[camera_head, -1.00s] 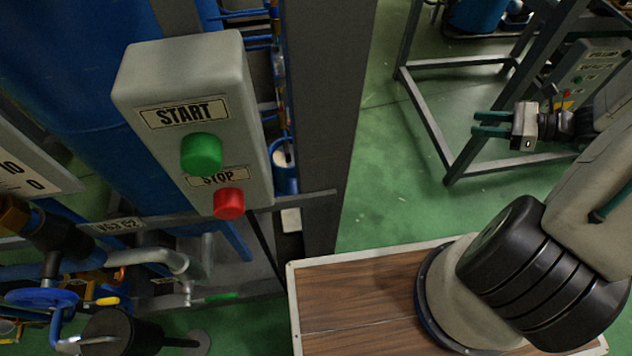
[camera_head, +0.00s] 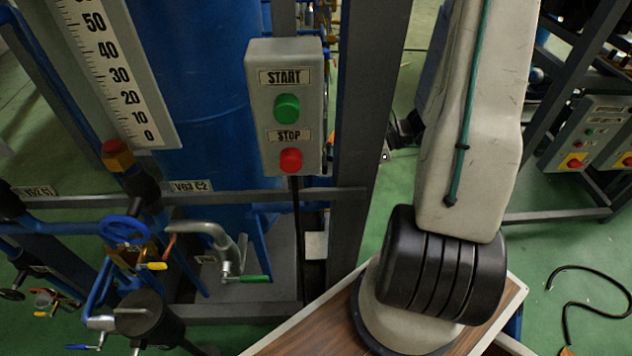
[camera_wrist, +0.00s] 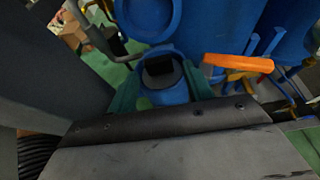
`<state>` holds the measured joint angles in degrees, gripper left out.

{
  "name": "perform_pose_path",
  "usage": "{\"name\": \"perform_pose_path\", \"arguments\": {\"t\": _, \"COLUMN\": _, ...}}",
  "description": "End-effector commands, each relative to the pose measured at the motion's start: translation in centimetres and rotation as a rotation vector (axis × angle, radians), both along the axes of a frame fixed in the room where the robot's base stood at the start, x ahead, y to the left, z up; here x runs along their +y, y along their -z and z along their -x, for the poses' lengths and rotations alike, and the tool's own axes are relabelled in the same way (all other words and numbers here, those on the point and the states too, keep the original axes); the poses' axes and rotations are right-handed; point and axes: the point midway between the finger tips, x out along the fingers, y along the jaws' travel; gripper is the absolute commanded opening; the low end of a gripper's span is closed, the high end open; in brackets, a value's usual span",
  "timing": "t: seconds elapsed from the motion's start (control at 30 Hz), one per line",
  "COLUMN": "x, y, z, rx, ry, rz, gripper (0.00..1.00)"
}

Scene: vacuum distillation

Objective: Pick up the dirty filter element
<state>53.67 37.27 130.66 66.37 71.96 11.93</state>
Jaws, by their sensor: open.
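My gripper (camera_wrist: 162,82) shows in the wrist view as two dark teal fingers spread apart, with nothing visibly clamped between them. A blue rounded cup-like part (camera_wrist: 172,98) lies beyond and between the fingers. A dark block-like piece (camera_wrist: 158,67) shows in its opening; I cannot tell whether it is the dirty filter element, or whether the fingers touch the cup. In the head view my arm stands upright at right of centre, and the gripper is not clearly visible there. No filter element can be made out in the head view.
A grey START/STOP box (camera_head: 287,150) hangs beside a dark vertical post (camera_head: 367,120). Blue pipework with a blue handwheel (camera_head: 127,231) and valves fills the left. An orange handle (camera_wrist: 238,63) is right of the blue cup. A black cable (camera_head: 577,300) lies on the green floor (camera_head: 565,235).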

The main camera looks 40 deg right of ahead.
Motion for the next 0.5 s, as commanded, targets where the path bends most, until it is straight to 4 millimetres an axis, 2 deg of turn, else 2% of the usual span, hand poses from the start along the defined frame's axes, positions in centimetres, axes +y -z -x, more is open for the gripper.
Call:
{"name": "perform_pose_path", "arguments": {"t": 0.3, "x": 3.8, "y": 1.7, "z": -2.0, "rx": 0.003, "ry": -0.005, "rz": -0.002, "gripper": 0.51}}
{"name": "perform_pose_path", "arguments": {"t": 0.5, "x": 4.8, "y": 2.2, "z": -2.8, "rx": 0.001, "ry": -0.003, "rz": -0.001, "gripper": 0.51}}
